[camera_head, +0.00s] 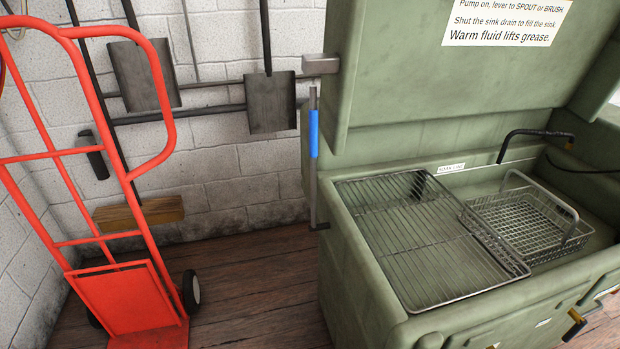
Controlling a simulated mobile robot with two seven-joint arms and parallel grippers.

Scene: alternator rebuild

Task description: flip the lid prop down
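The lid prop (313,185) is a thin grey upright bar with a blue grip sleeve (313,134). It stands at the left side of the green parts washer (352,262), between a small bracket near the basin rim and a grey block (320,64) at the lid's left edge. The green lid (400,90) is raised, with a printed sign on it. Neither of my grippers shows in the head view.
A red hand truck (130,290) stands at the left. Shovels (271,103) hang on the white block wall behind. A wire rack (405,240) and a wire basket (525,222) sit in the washer basin, with a black spout (535,134) behind. Wooden floor between hand truck and washer is clear.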

